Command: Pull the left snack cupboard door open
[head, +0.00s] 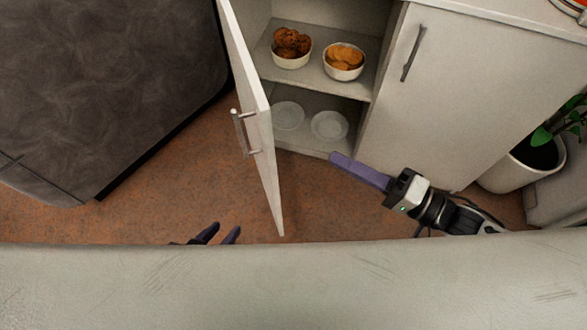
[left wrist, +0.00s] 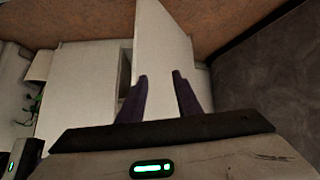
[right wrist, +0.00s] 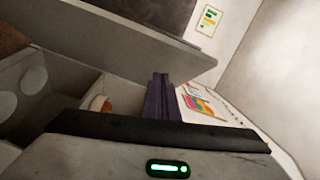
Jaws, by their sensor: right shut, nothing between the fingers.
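The left snack cupboard door (head: 262,130) stands swung outward, well away from the cupboard front, with its bar handle (head: 240,132) on its left face. The door also shows in the left wrist view (left wrist: 162,45). My left gripper (head: 222,235) is low and to the left of the door, apart from it, with its fingers spread and empty; the pale foreground edge hides most of it. My right gripper (head: 335,159) is shut and empty, just in front of the cupboard opening, on the inner side of the door.
Inside are a bowl of cookies (head: 292,61), a bowl of orange snacks (head: 343,76) and plates (head: 329,125). The right door (head: 455,100) is closed. A dark block (head: 100,90) stands left, a potted plant (head: 535,152) right. A pale surface (head: 290,285) crosses the foreground.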

